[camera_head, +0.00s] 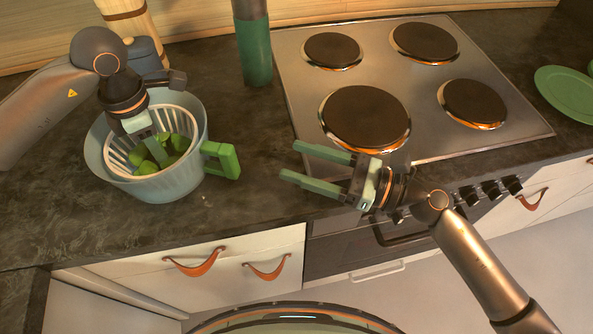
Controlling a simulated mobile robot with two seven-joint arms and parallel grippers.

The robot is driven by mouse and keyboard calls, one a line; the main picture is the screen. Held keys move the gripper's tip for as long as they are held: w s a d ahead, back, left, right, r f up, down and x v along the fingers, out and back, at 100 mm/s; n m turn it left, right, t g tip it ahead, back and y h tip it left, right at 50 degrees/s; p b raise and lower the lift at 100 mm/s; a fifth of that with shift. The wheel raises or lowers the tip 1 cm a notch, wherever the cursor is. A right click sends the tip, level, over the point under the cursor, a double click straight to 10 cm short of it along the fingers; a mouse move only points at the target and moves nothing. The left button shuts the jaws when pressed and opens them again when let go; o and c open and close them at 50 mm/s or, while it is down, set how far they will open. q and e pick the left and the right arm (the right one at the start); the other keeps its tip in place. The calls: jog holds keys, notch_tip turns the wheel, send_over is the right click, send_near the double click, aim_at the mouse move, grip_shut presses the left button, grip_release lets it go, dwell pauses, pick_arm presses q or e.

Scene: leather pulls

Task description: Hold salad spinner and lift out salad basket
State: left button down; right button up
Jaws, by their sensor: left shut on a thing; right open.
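The salad spinner (187,184) is a pale blue-grey bowl with a green handle (222,160) on its right side. It stands upright on the counter at the left. The white slatted salad basket (117,152) sits inside the bowl and holds green pieces (149,168). My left gripper (154,146) reaches down into the basket from the back left and is shut on the basket; the exact contact is partly hidden. My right gripper (287,161) is open and empty. Its fingers point left toward the green handle, with a clear gap between them.
A stove (290,60) with round hotplates lies right of the spinner, beneath my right gripper's side. A green cylinder (254,50) stands behind, and a wooden item (130,18) at the back left. A green plate (567,92) is far right. The counter's front edge is near the spinner.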

aim_at(236, 163)
jog(key=shift+s+a+f+n+g, duration=0.45)
jog(key=shift+s+a+n+g, duration=0.2)
jog(key=shift+s+n+g, duration=0.25)
jog(key=shift+w+a, duration=0.1)
jog(key=shift+a, duration=0.25)
jog(key=x, duration=1.1)
jog(key=shift+a, duration=0.15)
jog(key=shift+f, duration=0.1)
grip_shut()
pick_arm(q)
jog(key=shift+r, duration=0.1)
dwell(0.9)
jog(key=shift+r, duration=5.75)
